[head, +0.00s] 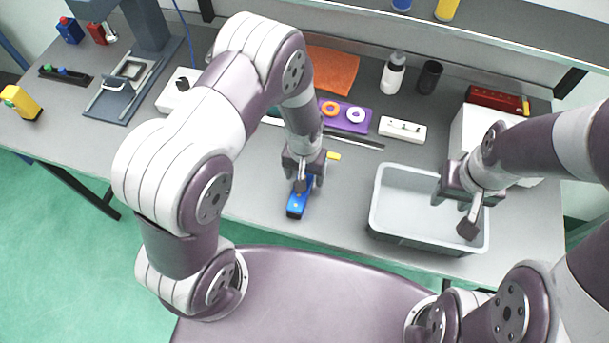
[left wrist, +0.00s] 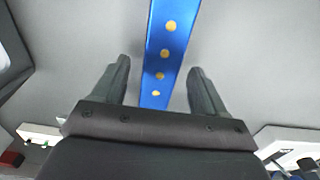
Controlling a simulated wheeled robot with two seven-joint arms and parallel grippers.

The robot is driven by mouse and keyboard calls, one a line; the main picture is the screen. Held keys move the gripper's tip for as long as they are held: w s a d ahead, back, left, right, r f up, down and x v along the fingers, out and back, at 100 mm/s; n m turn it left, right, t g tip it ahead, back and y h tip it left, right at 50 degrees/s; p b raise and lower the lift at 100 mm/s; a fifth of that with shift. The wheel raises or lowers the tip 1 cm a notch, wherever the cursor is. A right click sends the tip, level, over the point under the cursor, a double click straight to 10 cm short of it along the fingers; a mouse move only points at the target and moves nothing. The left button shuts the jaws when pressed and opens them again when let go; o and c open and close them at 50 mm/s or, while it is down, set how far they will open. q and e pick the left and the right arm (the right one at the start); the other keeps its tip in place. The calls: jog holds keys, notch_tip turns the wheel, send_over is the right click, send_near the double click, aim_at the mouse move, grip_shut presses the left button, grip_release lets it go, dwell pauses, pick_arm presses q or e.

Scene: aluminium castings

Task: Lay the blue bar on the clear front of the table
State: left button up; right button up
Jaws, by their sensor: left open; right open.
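The blue bar (head: 297,206) lies on the table near the middle of its front edge, pointing towards the edge. In the left wrist view the blue bar (left wrist: 167,45) has a row of yellow dots along its face. My left gripper (head: 303,184) is right above the far part of the bar and hides some of it. In the left wrist view its two fingers (left wrist: 158,90) stand apart on either side of the bar, with gaps to both sides. My right gripper (head: 455,212) is open and empty over the grey bin (head: 383,200).
The table (head: 255,190) is clear left and right of the bar. Behind are a purple tray (head: 338,122) with rings, an orange cloth (head: 333,70), a white power strip (head: 402,129) and a white bottle (head: 393,74). A press (head: 120,92) stands at the left.

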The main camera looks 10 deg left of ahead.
pick_arm(q)
notch_tip(320, 180, up, 11)
jog(key=b, duration=0.2)
jog(key=s+a+r+t, duration=0.1)
jog(key=s+a+r, duration=0.5)
jog(key=s+a, duration=0.1)
jog(key=shift+s+a+r, duration=0.15)
jog(key=shift+s+r, duration=0.05)
jog(key=shift+s, duration=0.35)
jog(key=shift+s, duration=0.15)
